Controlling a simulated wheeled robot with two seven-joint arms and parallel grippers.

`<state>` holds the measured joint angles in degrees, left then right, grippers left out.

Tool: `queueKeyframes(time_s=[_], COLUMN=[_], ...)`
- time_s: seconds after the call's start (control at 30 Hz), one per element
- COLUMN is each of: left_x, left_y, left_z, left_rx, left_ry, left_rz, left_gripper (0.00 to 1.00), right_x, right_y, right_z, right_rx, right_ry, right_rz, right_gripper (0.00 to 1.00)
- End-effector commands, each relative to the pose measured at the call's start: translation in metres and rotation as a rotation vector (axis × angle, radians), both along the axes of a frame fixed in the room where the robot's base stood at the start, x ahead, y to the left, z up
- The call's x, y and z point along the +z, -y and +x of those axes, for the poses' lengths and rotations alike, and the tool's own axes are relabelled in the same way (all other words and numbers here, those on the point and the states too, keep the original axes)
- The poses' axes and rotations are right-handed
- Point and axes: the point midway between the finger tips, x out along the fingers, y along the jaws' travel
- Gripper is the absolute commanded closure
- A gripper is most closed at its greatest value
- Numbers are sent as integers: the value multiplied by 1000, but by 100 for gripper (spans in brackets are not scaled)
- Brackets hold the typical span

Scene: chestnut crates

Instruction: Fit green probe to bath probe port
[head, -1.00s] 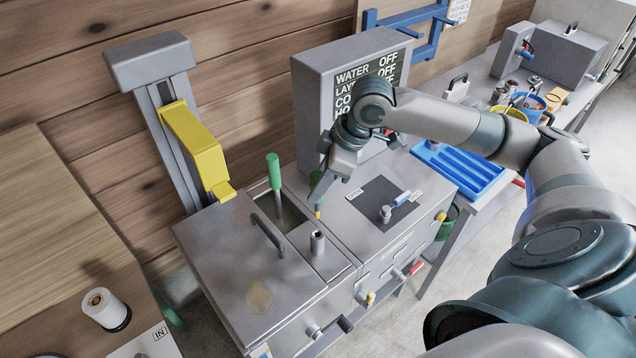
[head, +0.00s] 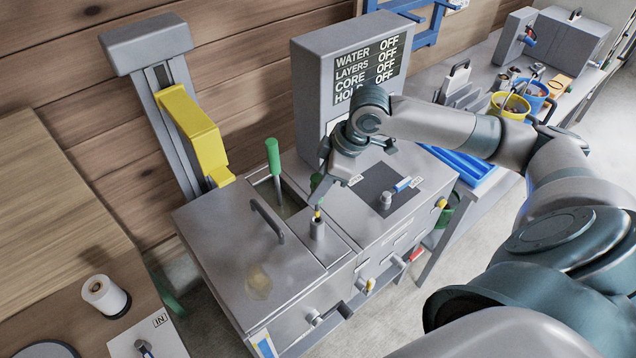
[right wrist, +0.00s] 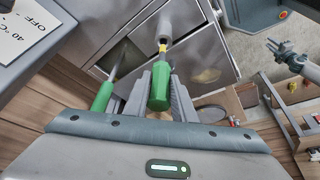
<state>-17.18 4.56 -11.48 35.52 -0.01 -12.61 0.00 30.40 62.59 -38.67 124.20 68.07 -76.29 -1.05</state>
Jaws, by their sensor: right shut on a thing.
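The green probe (right wrist: 159,86) has a green handle with a yellow part at its far end. My right gripper (head: 325,185) is shut on the probe's handle, and its fingers flank it in the right wrist view. The bath probe port (head: 317,232) is a short grey upright tube on top of the bath; it also shows in the right wrist view (right wrist: 166,22). The probe's yellow end is at the port's mouth, roughly in line with it. I cannot tell whether the tip is inside.
Another green-handled tool (head: 273,160) stands in the bath opening left of the port. The grey lid (head: 240,255) has a raised handle (head: 267,220). A display box (head: 310,105) stands behind. A small blue-handled valve (head: 400,186) sits to the right.

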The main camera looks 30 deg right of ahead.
Motion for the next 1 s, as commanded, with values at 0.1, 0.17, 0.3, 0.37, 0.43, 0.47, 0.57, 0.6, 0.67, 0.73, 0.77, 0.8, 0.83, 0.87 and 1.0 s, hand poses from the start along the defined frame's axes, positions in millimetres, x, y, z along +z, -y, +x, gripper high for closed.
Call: queueKeyframes(time_s=[0.1,0.17,0.3,0.37,0.43,0.47,0.57,0.6,0.67,0.73,0.77,0.8,0.83,0.87,1.0], left_x=[-1,-1,0,0,0,0,0,0,0,1,1,2,3,4,7], left_y=[0,0,0,0,0,0,0,0,0,0,0,0,0,0,0], left_z=[0,0,0,0,0,0,0,0,0,0,0,0,0,0,0], left_rx=[0,0,0,1,1,1,1,1,1,1,1,1,1,1,1], left_ry=[0,0,0,0,0,0,0,0,0,0,0,0,0,0,0], left_rz=[0,0,0,0,0,0,0,0,0,0,0,0,0,0,0], left_gripper=[69,69,69,69,69,69,69,69,69,69,69,69,69,69,69], right_x=[-2,-2,-1,-1,-1,-1,-1,-1,-1,-1,-1,-1,0,0,0], right_y=[0,0,0,0,0,0,0,0,0,0,0,0,0,0,0], right_z=[0,0,0,0,0,0,0,0,0,0,0,0,0,0,0], right_rx=[0,0,0,0,0,0,0,0,0,0,0,0,0,0,0], right_ry=[0,0,0,0,0,0,1,1,1,0,0,0,0,0,-1], right_rz=[0,0,0,0,0,0,1,1,1,0,0,0,0,0,1], right_gripper=[100,100,100,100,100,100,100,100,100,100,100,100,100,100,100])
